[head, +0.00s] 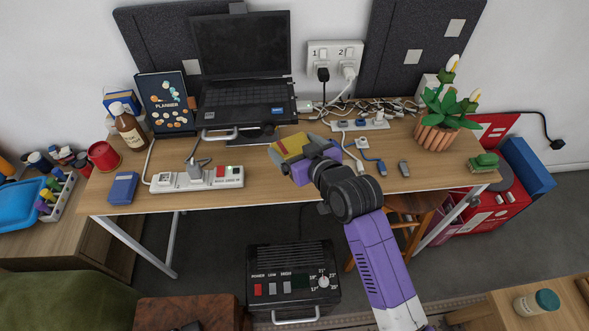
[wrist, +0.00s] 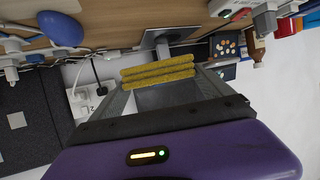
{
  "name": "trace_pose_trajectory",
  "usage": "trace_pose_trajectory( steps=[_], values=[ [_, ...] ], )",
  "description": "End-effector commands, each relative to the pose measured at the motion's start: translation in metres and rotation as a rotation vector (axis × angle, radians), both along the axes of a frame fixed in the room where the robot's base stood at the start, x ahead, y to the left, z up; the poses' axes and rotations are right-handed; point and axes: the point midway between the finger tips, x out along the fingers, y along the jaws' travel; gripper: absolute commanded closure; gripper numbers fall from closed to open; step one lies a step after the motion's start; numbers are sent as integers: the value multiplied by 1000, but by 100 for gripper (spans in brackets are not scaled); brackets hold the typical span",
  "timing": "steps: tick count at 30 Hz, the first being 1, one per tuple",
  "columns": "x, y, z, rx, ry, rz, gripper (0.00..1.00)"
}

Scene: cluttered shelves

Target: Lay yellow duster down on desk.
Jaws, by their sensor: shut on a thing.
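The yellow duster (head: 292,143) is in my gripper (head: 298,152) over the middle of the desk (head: 268,190). In the wrist view, the duster (wrist: 158,70) shows as ridged yellow strips between the finger ends. My gripper (wrist: 165,82) is shut on it. The wooden desk top also shows at the top of the wrist view (wrist: 110,14). The duster appears to be held above the desk; the exact gap is hard to tell. My arm hides part of the desk behind and below it.
A laptop (head: 243,65) stands at the back. A power strip (head: 197,179) lies left of my gripper, and another (head: 362,125) with cables lies behind it. The front strip is fairly clear.

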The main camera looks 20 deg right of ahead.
Motion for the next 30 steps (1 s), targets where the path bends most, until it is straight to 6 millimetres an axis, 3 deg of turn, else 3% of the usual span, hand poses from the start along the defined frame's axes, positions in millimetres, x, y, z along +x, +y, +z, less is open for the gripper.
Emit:
trace_pose_trajectory(
  steps=[1,6,13,19,30],
  values=[
    [-1,0,-15,1,5,0,49],
    [0,0,-48,1,3,0,49],
    [0,0,-65,-1,1,0,49],
    [0,0,-94,0,3,0,49],
    [0,0,-104,0,0,0,49]
  ],
)
